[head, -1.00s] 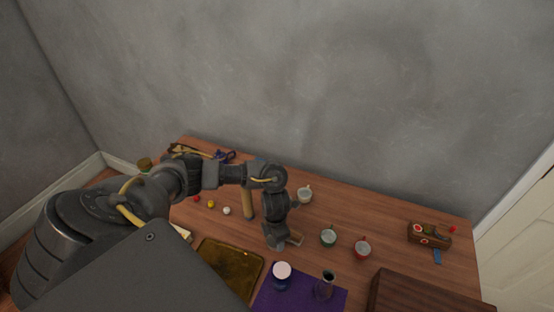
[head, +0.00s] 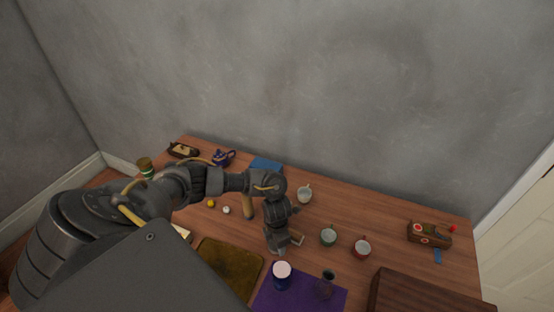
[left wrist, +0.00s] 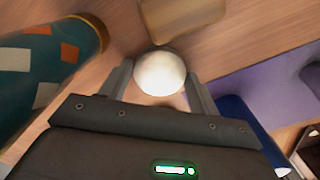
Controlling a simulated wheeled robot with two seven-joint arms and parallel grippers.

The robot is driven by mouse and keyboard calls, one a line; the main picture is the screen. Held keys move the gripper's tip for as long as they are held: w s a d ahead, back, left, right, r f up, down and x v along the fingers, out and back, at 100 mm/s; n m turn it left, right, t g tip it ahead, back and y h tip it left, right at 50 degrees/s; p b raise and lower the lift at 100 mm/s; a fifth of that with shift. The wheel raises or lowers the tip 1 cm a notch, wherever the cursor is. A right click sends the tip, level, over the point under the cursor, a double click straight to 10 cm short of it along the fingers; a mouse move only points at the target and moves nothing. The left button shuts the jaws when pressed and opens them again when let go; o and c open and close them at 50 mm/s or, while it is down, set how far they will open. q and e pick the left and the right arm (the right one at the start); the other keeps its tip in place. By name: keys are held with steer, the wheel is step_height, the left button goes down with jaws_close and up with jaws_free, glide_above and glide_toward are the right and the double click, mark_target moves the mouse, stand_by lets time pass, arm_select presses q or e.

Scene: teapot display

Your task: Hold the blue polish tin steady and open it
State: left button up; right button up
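The blue polish tin is most likely the dark blue round container (head: 281,283) with a pale top, upright on the purple mat (head: 318,301) in the head view. My left gripper (head: 284,249) hangs just behind it, pointing down; contact cannot be told there. In the left wrist view the left gripper (left wrist: 160,82) has its fingers apart, with a white round thing (left wrist: 160,72) between or beyond them; a grip on it is not clear. A dark blue thing (left wrist: 238,112) lies right of the fingers, partly hidden. My right gripper is not in view.
A dark bottle or vase (head: 327,284) stands on the mat right of the container. A brown tray (head: 232,262) lies to the left. Cups (head: 328,236) stand behind right. A patterned teal object (left wrist: 45,60) is close to the left finger.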

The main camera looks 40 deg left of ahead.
arm_select(q)
steer(key=shift+o, duration=1.3)
steer(key=shift+r, duration=0.15)
step_height(320, 180, up, 12)
steer(key=p, duration=0.2)
